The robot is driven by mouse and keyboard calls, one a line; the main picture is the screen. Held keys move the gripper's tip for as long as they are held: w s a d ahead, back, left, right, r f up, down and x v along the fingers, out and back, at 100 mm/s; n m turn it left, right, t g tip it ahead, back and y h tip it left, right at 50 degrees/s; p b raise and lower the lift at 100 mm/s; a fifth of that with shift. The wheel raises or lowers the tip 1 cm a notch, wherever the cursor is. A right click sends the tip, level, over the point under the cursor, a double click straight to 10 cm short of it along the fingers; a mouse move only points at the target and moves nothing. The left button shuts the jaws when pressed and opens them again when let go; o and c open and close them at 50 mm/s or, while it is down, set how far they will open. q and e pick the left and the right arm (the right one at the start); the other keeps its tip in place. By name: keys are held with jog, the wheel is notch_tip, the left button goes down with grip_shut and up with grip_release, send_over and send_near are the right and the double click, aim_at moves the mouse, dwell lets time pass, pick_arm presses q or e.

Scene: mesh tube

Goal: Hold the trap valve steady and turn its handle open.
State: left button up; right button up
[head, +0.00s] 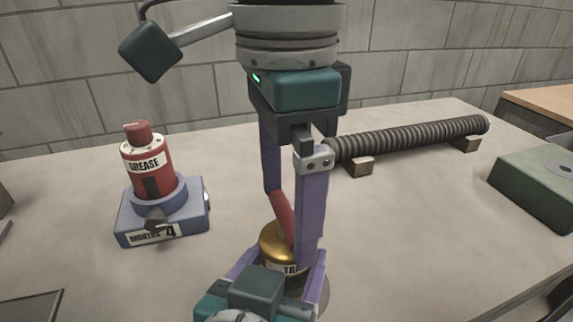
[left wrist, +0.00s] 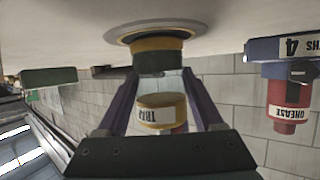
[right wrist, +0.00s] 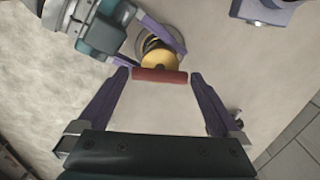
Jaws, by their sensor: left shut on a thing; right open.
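The trap valve has a brass body (head: 272,243) with a partly hidden label and a red handle (head: 281,211). In the left wrist view its labelled body (left wrist: 162,114) appears upside down, with a round base plate (left wrist: 155,30) on the table. My left gripper (head: 285,272), low in the head view, is shut on the valve body. My right gripper (head: 288,218) points down from above, open around the handle. In the right wrist view the red handle (right wrist: 160,75) lies crosswise between the spread fingertips, its ends close to them; I cannot tell whether they touch.
A red grease canister (head: 147,165) stands in a blue-grey holder (head: 190,208) at the left. A ribbed tube (head: 410,137) rests on small blocks at the back right. A green box (head: 540,185) sits at the right. The table between them is clear.

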aim_at(287, 212)
notch_tip(287, 212, up, 12)
dwell(0.4)
pick_arm(q)
jog(key=o, duration=1.6)
pick_arm(e)
jog(key=shift+f, duration=0.1)
pick_arm(q)
jog(key=shift+s, duration=0.1)
